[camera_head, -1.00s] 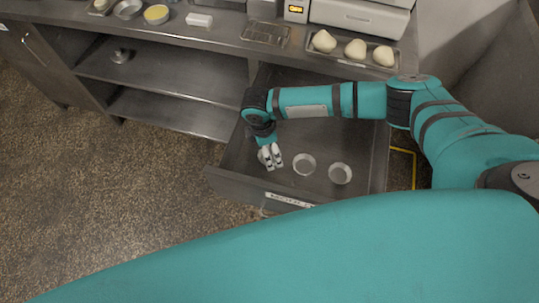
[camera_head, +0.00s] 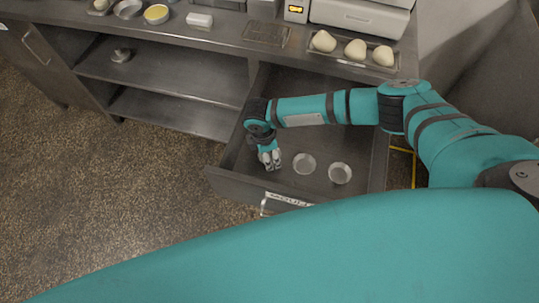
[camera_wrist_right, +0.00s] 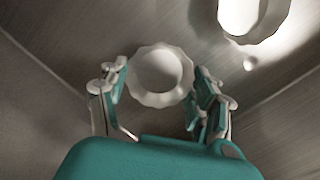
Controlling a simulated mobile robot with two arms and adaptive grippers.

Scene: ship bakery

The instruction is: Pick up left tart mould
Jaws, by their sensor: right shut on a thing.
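My right gripper (camera_head: 271,163) is down inside the open drawer (camera_head: 228,186), at its left part. In the right wrist view my right gripper (camera_wrist_right: 163,100) has its fingers on both sides of a pale, fluted, round tart mould (camera_wrist_right: 160,72) and is shut on it. In the head view this left mould is hidden by the gripper. A middle mould (camera_head: 304,164) and a right mould (camera_head: 340,173) stand apart on the drawer floor, right of the gripper. Another mould (camera_wrist_right: 250,15) shows partly at the top of the wrist view. My left gripper is not in view.
The drawer walls stand close around the gripper, with a labelled front panel (camera_head: 288,200). Above is a steel counter (camera_head: 225,32) with a tray of dough pieces (camera_head: 355,49) and a wire rack (camera_head: 266,33). Open shelves (camera_head: 165,75) are on the left.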

